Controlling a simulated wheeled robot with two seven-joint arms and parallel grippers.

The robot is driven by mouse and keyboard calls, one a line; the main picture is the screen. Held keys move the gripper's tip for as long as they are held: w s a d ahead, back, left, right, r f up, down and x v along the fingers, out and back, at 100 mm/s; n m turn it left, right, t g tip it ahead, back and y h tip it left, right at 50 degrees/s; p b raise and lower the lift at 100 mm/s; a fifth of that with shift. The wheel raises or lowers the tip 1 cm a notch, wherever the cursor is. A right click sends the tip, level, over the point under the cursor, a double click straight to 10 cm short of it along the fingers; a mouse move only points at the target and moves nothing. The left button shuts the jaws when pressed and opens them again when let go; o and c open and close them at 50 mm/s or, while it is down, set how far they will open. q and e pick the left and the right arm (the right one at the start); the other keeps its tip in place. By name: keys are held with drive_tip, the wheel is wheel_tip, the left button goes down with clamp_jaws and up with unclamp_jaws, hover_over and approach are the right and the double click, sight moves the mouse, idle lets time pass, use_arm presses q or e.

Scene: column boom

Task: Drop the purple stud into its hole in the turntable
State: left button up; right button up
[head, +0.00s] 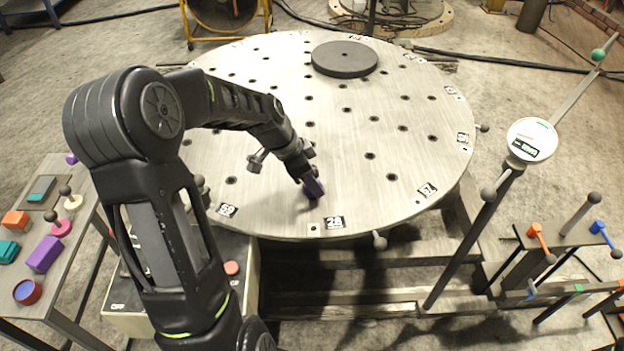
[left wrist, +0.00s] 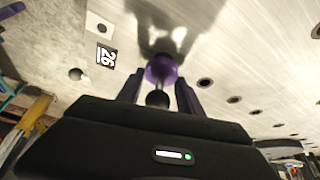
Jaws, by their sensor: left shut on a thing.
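The purple stud (head: 314,188) is at the tip of my left gripper (head: 305,176), low over the near part of the turntable (head: 330,130). In the left wrist view the stud's round purple part (left wrist: 161,68) shows between and beyond the two fingers (left wrist: 158,92), with a dark ball nearer the palm. My left gripper is shut on the stud. The turntable is a pale metal disc with many dark holes. The number plate 26 (head: 333,223) lies at its near rim. I cannot tell whether the stud's lower end touches the plate or a hole. My right gripper is not in view.
A black disc (head: 344,59) lies on the turntable's far part. A post with a round white dial (head: 531,140) stands at the right rim. A side table with coloured pieces, including a purple block (head: 45,254), is at left. A control box with a red button (head: 232,268) is in front.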

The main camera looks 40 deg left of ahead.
use_arm(q)
drive_tip(key=shift+f+b, duration=0.9)
drive_tip(key=shift+f, duration=0.15)
drive_tip(key=o, duration=1.1)
drive_tip(key=shift+r, duration=0.1)
drive_tip(key=shift+r+p, duration=2.2)
drive_tip(key=shift+r, duration=1.45)
drive_tip(key=o, duration=0.6)
